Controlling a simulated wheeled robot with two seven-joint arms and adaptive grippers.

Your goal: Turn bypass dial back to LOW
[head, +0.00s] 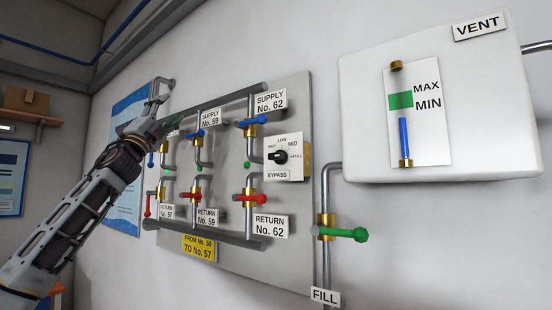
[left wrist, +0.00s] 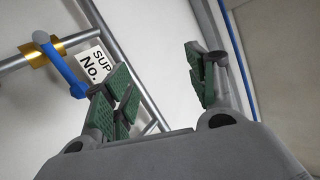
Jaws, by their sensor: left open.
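The bypass dial (head: 279,156) is a black knob on a white plate (head: 284,175) marked LOW, MID and FULL, with a BYPASS label below. The plate sits at the right edge of the grey manifold panel. The knob is small here; its pointer seems to face right, toward FULL. My left gripper (head: 174,122) is at the left part of the panel, well left of the dial and apart from it. In the left wrist view its green-padded fingers (left wrist: 160,88) are spread with nothing between them. The dial is not in the left wrist view. My right gripper is not in view.
Blue supply handles (head: 246,123) and red return handles (head: 245,198) stick out left of the dial. One blue handle (left wrist: 62,68) shows beside my left fingers. A green fill handle (head: 345,234) and a white vent tank (head: 440,110) are to the right.

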